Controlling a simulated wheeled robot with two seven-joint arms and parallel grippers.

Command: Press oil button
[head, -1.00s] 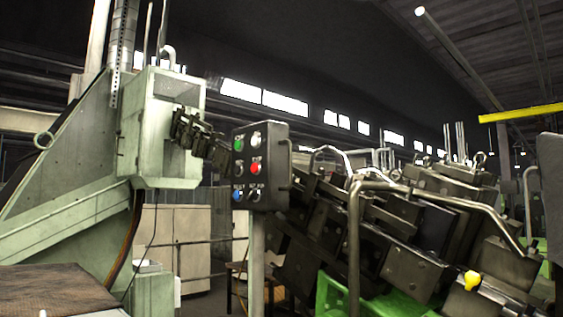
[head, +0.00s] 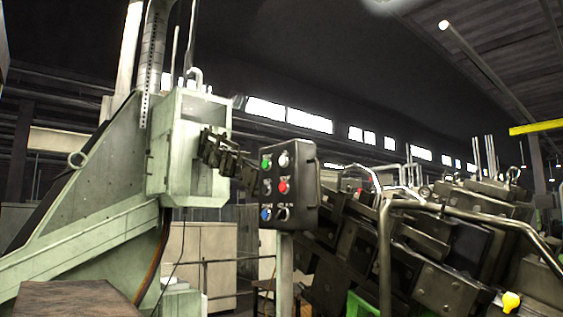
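A dark control box (head: 296,186) stands on a pale green post in the middle of the head view. Its face has two columns of controls. The left column has a green button (head: 266,162) at the top, a dark knob (head: 266,187) in the middle and a blue button (head: 265,213) at the bottom. The right column has a pale button (head: 283,160) at the top, a red button (head: 283,186) in the middle and a dark knob (head: 282,213) at the bottom. The labels are too small to read, so I cannot tell which is the oil button. Neither gripper shows.
A pale green machine frame (head: 100,190) stands at the left. Dark machine blocks (head: 440,245) fill the right, with a bent metal handrail (head: 386,260) before them. A yellow knob (head: 511,301) is at the lower right. A brown-topped surface (head: 65,300) is at the lower left.

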